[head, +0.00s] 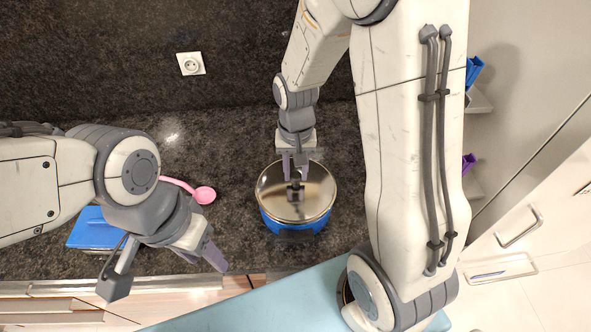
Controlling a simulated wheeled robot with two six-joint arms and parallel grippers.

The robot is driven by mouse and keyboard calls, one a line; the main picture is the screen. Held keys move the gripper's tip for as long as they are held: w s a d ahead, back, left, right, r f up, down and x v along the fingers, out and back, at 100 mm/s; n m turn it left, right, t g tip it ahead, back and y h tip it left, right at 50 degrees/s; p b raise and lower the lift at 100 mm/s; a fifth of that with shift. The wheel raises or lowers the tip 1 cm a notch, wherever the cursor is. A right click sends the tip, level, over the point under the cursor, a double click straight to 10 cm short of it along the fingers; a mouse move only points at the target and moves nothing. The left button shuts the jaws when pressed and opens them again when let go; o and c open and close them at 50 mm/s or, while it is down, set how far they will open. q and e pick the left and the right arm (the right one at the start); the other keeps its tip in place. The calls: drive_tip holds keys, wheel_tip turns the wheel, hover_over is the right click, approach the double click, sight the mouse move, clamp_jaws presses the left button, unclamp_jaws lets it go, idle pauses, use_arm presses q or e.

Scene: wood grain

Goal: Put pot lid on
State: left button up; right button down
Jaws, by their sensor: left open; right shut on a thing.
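A blue pot (292,227) stands on the dark stone counter in the middle of the head view. A round, shiny lid (312,206) with a dark knob lies over its top; whether its rim is fully seated all round I cannot tell. My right gripper (295,178) points down over the lid, its fingers shut at the knob. The fingers partly hide the knob. My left gripper (168,270) is open and empty, near the counter's front edge, to the left of the pot.
A pink ladle (203,195) and a blue box-like object (90,229) lie on the counter at left, partly behind my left arm. A wall socket (190,63) is at the back. Cabinets with handles (520,228) stand at right. Counter left of the pot is partly clear.

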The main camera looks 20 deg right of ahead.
drive_tip(key=shift+f, duration=0.15)
drive_tip(key=shift+f+b, duration=0.35)
drive_tip(key=shift+f+b, duration=0.3)
drive_tip(key=shift+f, duration=0.1)
drive_tip(key=shift+c, duration=2.4)
unclamp_jaws()
drive_tip(key=shift+r, duration=0.1)
wheel_tip(320, 180, up, 10)
drive_tip(key=shift+r+b, duration=0.2)
drive_tip(key=shift+b, duration=0.25)
drive_tip(key=shift+a, duration=0.1)
